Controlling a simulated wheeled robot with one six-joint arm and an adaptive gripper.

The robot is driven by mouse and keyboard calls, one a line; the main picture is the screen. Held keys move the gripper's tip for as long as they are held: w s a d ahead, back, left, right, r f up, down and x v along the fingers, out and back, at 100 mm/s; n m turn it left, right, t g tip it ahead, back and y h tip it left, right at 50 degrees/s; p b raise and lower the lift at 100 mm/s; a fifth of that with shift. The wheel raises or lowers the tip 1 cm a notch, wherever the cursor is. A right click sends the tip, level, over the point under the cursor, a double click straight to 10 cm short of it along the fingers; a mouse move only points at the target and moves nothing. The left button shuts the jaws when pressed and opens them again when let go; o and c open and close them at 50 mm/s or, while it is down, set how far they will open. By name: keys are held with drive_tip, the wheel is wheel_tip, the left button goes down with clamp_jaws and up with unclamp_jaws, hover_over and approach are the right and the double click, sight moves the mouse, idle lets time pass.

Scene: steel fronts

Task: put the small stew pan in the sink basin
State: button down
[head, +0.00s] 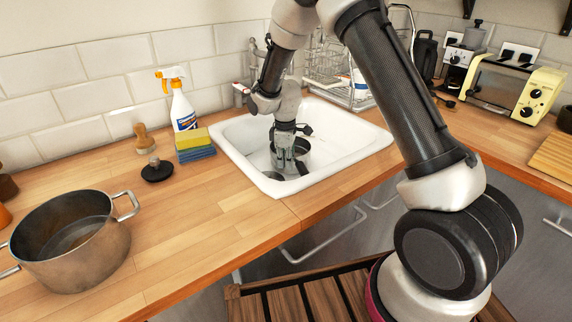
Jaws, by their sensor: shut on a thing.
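The white sink basin (237,149) is set into the wooden counter at the centre of the head view. The gripper hides part of the pan. I cannot tell whether the pan's base touches the basin floor.
A large pot (75,262) stands at the left on the counter (190,232). A spray bottle (182,108), stacked sponges (195,146), a brush (144,140) and a black plunger-like thing (157,170) are left of the sink. A dish rack (335,75) stands behind it. A yellow toaster oven (500,88) is at the right.

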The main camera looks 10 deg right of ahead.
drive_tip(key=shift+f, duration=0.55)
drive_tip(key=c, duration=1.6)
unclamp_jaws()
drive_tip(key=shift+c, duration=0.2)
wheel_tip(320, 180, up, 12)
drive_tip(key=shift+s, duration=0.35)
drive_tip(key=s+d+r+m+t, duration=0.1)
drive_tip(key=s+d+r+m, duration=0.2)
drive_tip(key=s+d+r, duration=0.4)
drive_tip(key=s+d+r+m+t, duration=0.1)
drive_tip(key=s+d+r+m, duration=0.3)
drive_tip(key=r, duration=0.5)
drive_tip(key=s+d+r+m, duration=0.2)
drive_tip(key=s+d+m, duration=0.1)
drive_tip(key=s, duration=0.8)
drive_tip(key=s+d+r+m+t, duration=0.1)
drive_tip(key=s+d+m, duration=0.2)
drive_tip(key=s, duration=0.9)
drive_tip(key=shift+d+r+t, duration=0.3)
drive_tip(key=shift+d+r, duration=0.05)
